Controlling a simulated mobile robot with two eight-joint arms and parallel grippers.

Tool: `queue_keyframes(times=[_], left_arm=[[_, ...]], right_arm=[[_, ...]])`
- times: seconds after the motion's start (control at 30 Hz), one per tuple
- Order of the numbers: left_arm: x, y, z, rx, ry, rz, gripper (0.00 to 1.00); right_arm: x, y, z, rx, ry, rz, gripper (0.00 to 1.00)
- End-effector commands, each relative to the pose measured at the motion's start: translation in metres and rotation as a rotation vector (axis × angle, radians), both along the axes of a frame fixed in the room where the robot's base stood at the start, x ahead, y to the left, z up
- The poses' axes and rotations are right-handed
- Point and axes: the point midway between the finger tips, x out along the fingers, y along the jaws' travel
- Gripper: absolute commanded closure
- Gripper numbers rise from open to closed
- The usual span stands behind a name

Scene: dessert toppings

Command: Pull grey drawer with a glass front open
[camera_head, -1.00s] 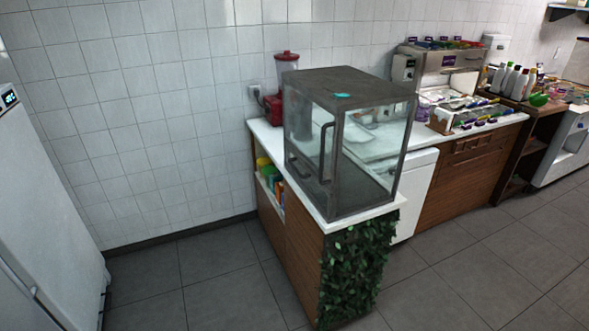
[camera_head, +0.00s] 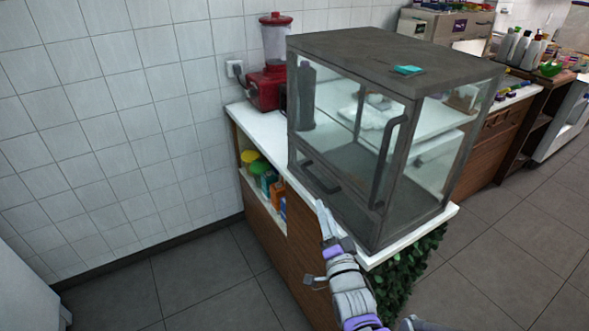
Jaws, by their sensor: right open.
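The grey glass display case (camera_head: 375,52) stands on the counter. Its drawer (camera_head: 335,197) is the low panel at the bottom of the front, with a small dark horizontal handle (camera_head: 319,177); it looks shut. Above it is a glass door with a tall vertical handle (camera_head: 390,160), also looking shut. My right gripper (camera_head: 322,212) is open and empty, just in front of and below the drawer's handle, apart from it as far as I can tell. My left gripper is not in view.
A teal item (camera_head: 407,70) lies on top of the case. A red blender (camera_head: 267,85) stands behind it on the white counter (camera_head: 268,135). Coloured containers (camera_head: 268,180) fill a shelf below. Leaves (camera_head: 415,268) cover the counter's end. The floor at left is clear.

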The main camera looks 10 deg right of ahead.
Motion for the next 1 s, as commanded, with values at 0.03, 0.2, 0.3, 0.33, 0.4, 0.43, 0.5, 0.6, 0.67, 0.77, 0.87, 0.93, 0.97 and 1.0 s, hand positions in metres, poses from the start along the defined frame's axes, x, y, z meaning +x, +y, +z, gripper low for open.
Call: queue_keyframes(times=[0.03,0.2,0.3,0.33,0.4,0.43,0.5,0.6,0.67,0.77,0.87,0.93,0.97,1.0], left_arm=[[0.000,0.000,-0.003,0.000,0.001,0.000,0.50],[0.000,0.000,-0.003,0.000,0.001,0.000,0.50],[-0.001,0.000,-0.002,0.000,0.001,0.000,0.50],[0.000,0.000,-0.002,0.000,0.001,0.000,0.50],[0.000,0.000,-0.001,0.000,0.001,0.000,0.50],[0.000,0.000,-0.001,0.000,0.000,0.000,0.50],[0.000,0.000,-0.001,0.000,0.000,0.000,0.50],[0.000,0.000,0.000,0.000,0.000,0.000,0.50],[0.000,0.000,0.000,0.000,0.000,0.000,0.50],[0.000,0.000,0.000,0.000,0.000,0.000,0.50],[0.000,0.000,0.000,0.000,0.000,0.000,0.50],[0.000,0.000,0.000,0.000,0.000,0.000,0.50],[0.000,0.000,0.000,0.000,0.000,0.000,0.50],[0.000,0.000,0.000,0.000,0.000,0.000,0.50]], right_arm=[[0.001,0.000,-0.001,0.015,-0.019,0.003,0.53],[0.009,0.000,0.002,0.032,-0.043,0.006,0.53],[0.023,0.000,0.006,0.032,-0.042,0.006,0.53],[0.028,0.000,0.007,0.031,-0.041,0.006,0.53],[0.042,0.000,0.009,0.031,-0.041,0.006,0.53],[0.048,0.000,0.011,0.031,-0.041,0.006,0.53],[0.061,0.000,0.014,0.030,-0.040,0.005,0.53],[0.079,0.000,0.017,0.030,-0.040,0.006,0.53],[0.087,0.000,0.019,0.030,-0.040,0.006,0.53],[0.098,0.000,0.021,0.030,-0.040,0.006,0.53],[0.105,0.001,0.022,0.030,-0.039,0.005,0.53],[0.107,0.000,0.023,0.030,-0.039,0.005,0.53],[0.107,0.000,0.023,0.030,-0.039,0.005,0.53],[0.107,0.000,0.023,0.030,-0.039,0.005,0.53]])
